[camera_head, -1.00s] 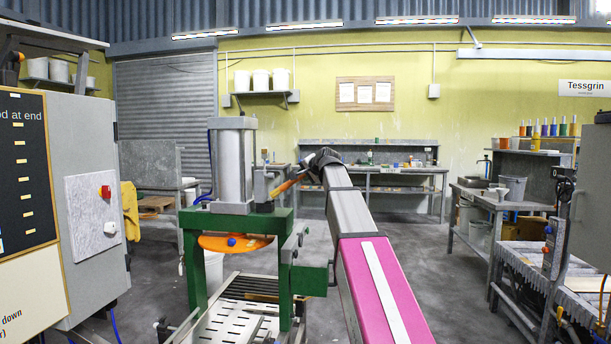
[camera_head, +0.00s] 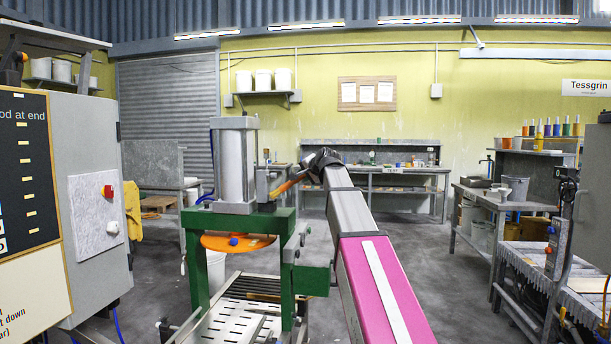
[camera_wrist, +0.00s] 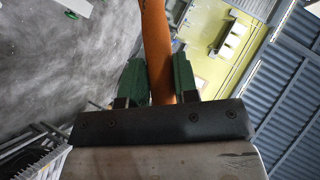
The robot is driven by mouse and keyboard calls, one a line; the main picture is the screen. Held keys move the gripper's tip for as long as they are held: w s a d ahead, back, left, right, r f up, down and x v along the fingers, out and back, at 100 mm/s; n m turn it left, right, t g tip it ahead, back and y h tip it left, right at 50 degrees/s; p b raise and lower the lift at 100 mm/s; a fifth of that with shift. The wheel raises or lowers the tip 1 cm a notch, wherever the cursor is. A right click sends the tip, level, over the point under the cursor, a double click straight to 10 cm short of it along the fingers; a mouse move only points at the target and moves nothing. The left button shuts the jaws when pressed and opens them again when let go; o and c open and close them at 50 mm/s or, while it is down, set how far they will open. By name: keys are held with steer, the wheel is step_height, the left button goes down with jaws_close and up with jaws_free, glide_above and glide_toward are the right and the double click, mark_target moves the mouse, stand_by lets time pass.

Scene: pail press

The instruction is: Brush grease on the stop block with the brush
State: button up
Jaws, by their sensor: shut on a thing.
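My gripper (camera_wrist: 158,62) is shut on the brush, with its two green fingers on either side of the orange handle (camera_wrist: 156,28). In the head view the orange brush handle (camera_head: 289,185) slants down and left from the end of my arm to the upper part of the press (camera_head: 231,222). The brush tip is at or in front of a small grey metal part (camera_head: 262,184) beside the press's cylinder. I cannot tell whether that part is the stop block, or whether the brush touches it. No grease can be made out. The wrist view does not show the brush tip.
The press has a green frame, a tall grey cylinder (camera_head: 237,164) and an orange disc (camera_head: 236,242) under its top. A grey control cabinet (camera_head: 98,180) with a red button stands at the left. Benches (camera_head: 384,171) line the back and right. Grey floor lies open between.

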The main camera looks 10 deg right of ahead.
steer(key=shift+w+d, duration=0.15)
steer(key=shift+w, duration=0.6)
steer(key=shift+r, duration=1.55)
stand_by(2.5)
